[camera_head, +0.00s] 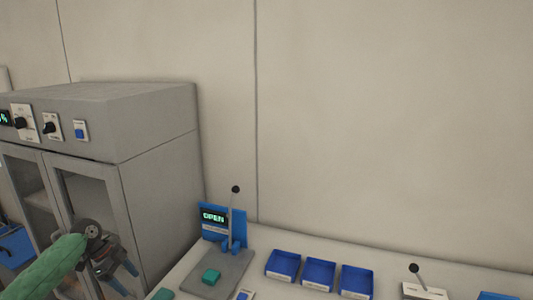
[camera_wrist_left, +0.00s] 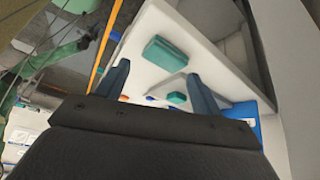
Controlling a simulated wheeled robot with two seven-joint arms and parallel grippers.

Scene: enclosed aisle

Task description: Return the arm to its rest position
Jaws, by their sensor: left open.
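My left arm, with a green sleeve, comes in at the lower left of the head view. Its gripper (camera_head: 131,278) is in front of the grey cabinet, left of the bench. In the left wrist view the two blue fingers of the gripper (camera_wrist_left: 157,76) are apart, with nothing held between them. Beyond them lie a larger teal block (camera_wrist_left: 168,54) and a smaller teal block (camera_wrist_left: 177,98), both apart from the fingers. My right gripper is not in view.
A grey cabinet (camera_head: 160,135) with glass doors stands close to the left arm. On the bench (camera_head: 260,240) are a lever fixture with a blue "OPEN" panel (camera_head: 212,218), a teal block (camera_head: 211,277) on its plate, blue bins (camera_head: 318,273), and another lever box (camera_head: 424,291).

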